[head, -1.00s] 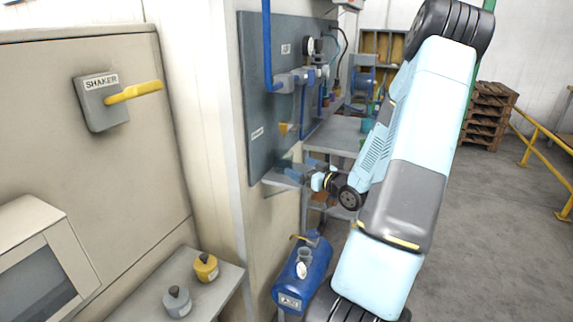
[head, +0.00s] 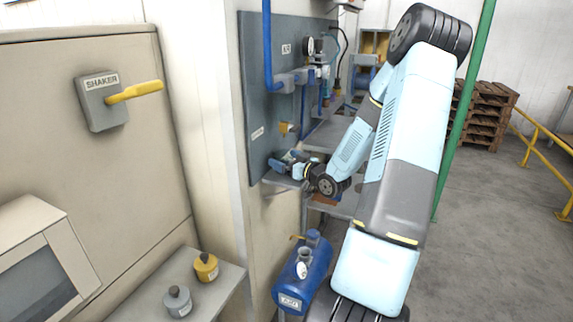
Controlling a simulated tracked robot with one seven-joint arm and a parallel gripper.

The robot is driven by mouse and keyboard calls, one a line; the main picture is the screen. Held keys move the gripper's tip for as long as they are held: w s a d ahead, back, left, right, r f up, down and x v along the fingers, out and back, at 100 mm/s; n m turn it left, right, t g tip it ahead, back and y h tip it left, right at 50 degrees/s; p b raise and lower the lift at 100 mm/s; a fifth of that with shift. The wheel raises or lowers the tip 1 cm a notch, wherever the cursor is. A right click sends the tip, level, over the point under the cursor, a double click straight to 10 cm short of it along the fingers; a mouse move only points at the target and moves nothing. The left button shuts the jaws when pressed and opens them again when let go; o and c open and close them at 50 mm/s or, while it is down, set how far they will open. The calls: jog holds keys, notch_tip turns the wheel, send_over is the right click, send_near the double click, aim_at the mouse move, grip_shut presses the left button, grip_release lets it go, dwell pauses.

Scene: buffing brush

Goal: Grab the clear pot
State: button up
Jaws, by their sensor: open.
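My gripper (head: 279,164) is small in the head view, at the end of my light blue arm. It is open, just above a small grey shelf (head: 279,181) on the front of the grey wall panel. I cannot make out a clear pot for certain. The shelf's top is partly covered by my gripper and wrist, so whether a pot stands between the fingers cannot be told.
The grey panel (head: 262,95) with blue pipes and gauges rises beside my gripper. A blue tank (head: 301,275) stands below. A yellow-topped pot (head: 206,267) and grey pot (head: 177,300) stand on a ledge at left. Open floor lies right.

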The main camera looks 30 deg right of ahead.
jog(key=shift+c, duration=0.5)
jog(key=c, duration=1)
jog(key=shift+s+r, duration=0.1)
jog(key=shift+r, duration=0.05)
